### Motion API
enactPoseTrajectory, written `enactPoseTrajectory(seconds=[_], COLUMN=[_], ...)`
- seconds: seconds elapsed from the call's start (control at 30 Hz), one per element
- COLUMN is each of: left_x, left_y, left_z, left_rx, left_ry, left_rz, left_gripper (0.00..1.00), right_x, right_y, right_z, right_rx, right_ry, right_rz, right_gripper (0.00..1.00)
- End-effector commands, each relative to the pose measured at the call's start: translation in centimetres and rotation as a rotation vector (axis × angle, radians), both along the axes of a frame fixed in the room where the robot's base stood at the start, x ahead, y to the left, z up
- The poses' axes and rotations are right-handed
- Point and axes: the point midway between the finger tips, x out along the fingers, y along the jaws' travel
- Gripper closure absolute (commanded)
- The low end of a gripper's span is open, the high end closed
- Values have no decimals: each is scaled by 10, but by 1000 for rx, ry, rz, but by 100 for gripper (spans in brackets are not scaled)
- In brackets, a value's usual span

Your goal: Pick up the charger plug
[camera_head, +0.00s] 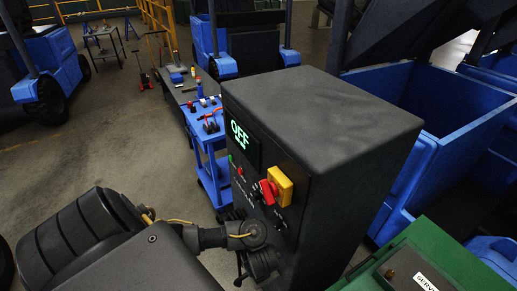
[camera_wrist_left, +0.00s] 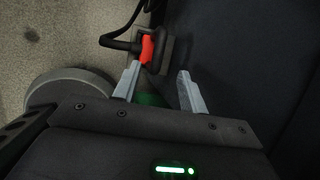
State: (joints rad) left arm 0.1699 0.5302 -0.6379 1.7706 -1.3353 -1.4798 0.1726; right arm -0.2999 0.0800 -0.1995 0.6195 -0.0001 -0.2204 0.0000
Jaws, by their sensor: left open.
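The charger plug (camera_wrist_left: 148,48), dark with a red-orange part, shows in the left wrist view with a black cable running from its left side. It is just beyond the fingertips of my left gripper (camera_wrist_left: 158,78), nearer the left finger. The gripper is open, with no object clearly held between its fingers. Whether the left fingertip touches the plug I cannot tell. In the head view my left arm reaches to the front of a dark cabinet (camera_head: 320,110), and I cannot make out the plug or the fingers. My right gripper is not in view.
Blue bins (camera_head: 440,110) and a green box (camera_head: 425,255) are at the right. Open floor lies left.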

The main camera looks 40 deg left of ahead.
Motion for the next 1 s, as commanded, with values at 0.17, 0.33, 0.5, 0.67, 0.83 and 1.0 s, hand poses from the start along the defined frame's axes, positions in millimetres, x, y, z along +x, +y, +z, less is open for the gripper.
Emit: enactPoseTrajectory(seconds=[0.17, 0.33, 0.5, 0.67, 0.83, 1.0], left_x=[7, 11, 11, 15, 21, 24], left_y=[9, 13, 13, 18, 26, 29], left_z=[-32, -38, -40, -58, -81, -85], left_rx=[2, 0, 0, 1, 2, 0], left_ry=[0, 0, 0, 1, 0, 0], left_rz=[-1, 1, 1, 1, 1, 1], left_gripper=[58, 58, 58, 58, 58, 58], right_x=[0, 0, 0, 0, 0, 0], right_y=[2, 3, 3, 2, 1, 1], right_z=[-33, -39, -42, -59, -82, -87], right_rx=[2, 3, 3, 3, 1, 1], right_ry=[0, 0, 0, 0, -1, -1], right_rz=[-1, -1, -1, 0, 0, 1], right_gripper=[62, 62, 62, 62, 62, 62])
